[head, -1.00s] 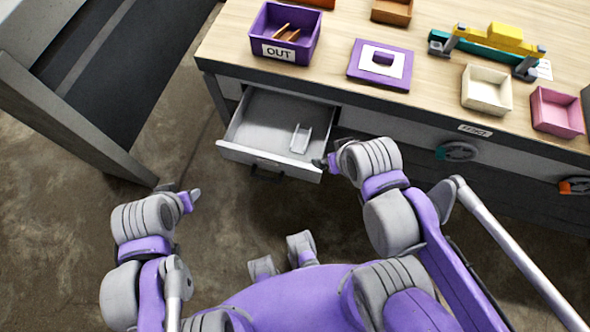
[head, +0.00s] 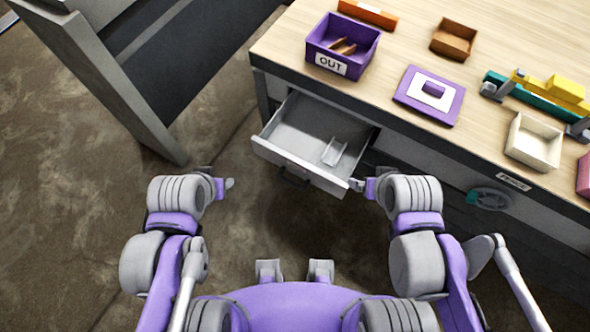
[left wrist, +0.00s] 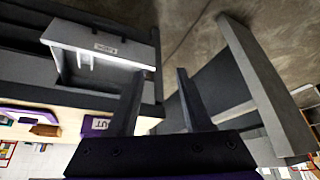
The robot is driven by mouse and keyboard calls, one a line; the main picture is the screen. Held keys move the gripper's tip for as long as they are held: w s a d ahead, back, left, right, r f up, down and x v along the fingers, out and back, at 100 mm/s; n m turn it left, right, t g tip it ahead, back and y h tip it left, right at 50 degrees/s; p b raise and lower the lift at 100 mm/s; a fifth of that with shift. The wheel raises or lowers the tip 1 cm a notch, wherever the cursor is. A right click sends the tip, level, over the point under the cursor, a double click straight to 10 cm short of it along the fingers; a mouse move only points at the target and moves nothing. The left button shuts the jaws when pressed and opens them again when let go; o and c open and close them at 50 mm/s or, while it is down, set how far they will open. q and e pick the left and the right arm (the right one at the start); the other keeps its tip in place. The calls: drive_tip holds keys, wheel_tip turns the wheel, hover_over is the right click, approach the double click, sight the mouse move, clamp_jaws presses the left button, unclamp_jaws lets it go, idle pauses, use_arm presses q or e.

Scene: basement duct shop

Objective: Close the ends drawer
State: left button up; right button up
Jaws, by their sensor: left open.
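The open drawer (head: 295,158) sticks out of the workbench's left end, with a pale grey front and a dark handle (head: 293,180). A small pale channel-shaped piece (head: 334,151) lies inside it. In the left wrist view the drawer front (left wrist: 100,46) shows a small label, to the left of the fingers. My left gripper (head: 224,183) is open and empty, left of the drawer front and apart from it; its two fingers (left wrist: 160,72) show in the wrist view. My right gripper (head: 361,186) is beside the drawer front's right corner; I cannot tell whether it touches or how its jaws stand.
The workbench top (head: 400,50) holds a purple OUT bin (head: 326,62), a purple plate (head: 412,102), a cream tray (head: 532,142) and a brown tray (head: 453,40). A grey-framed dark structure (head: 130,90) stands at the left. Bare floor lies between it and the bench.

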use_arm(q)
drive_tip(key=shift+c, duration=1.1)
drive_tip(key=shift+f+n+b, duration=0.3)
drive_tip(key=shift+f+n, duration=0.1)
drive_tip(key=shift+n, duration=0.1)
drive_tip(key=shift+c, duration=1.2)
drive_tip(key=f+n, duration=0.1)
drive_tip(key=w+f+n+b, duration=0.1)
drive_tip(key=n, duration=0.1)
drive_tip(key=f+n+h+b, duration=0.1)
drive_tip(key=n, duration=0.1)
drive_tip(key=shift+w+d+f, duration=0.25)
drive_tip(key=shift+w, duration=0.1)
clamp_jaws()
drive_tip(key=n+t+h+b, duration=0.25)
drive_tip(key=n+b, duration=0.95)
drive_tip(key=n, duration=1.2)
approach(258, 145)
drive_tip(key=shift+h, duration=0.45)
drive_tip(key=x, duration=0.5)
drive_tip(key=shift+s+a+f, duration=0.25)
drive_tip(key=shift+a+f, duration=0.15)
drive_tip(key=shift+w+d, duration=0.25)
drive_tip(key=shift+w, duration=0.25)
use_arm(e)
wheel_tip(258, 145, down, 16)
drive_tip(key=s, duration=0.2)
drive_tip(key=shift+g, duration=0.3)
